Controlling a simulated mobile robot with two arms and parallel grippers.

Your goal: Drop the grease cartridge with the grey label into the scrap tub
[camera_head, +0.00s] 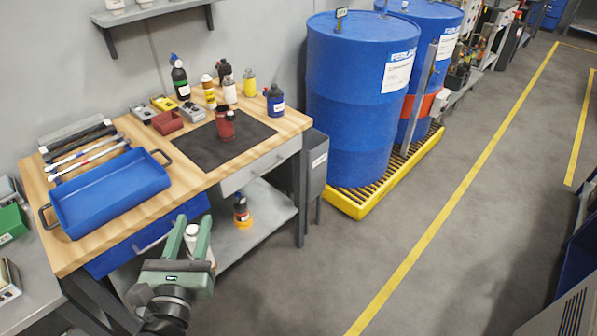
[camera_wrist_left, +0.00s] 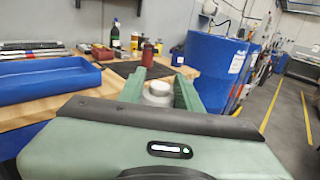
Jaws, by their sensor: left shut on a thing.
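My left gripper (camera_head: 191,224) is shut on a whitish cylinder, the held cartridge (camera_head: 194,240), in front of the workbench. The cartridge (camera_wrist_left: 158,92) also shows between the green fingers of my left gripper (camera_wrist_left: 160,88) in the left wrist view. Its label cannot be made out. No container is clearly marked as the scrap tub. A blue open tray (camera_head: 113,192) lies on the bench's left part and looks empty. A grey bin (camera_head: 314,165) with a white label is at the bench's right end. My right gripper is not in view.
On the wooden bench (camera_head: 205,178), a dark red container (camera_head: 225,124) stands on a black mat (camera_head: 250,133). Several bottles stand behind. A bottle with an orange base (camera_head: 242,212) is on the lower shelf. Blue drums (camera_head: 350,110) stand right. The floor (camera_head: 330,265) is clear.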

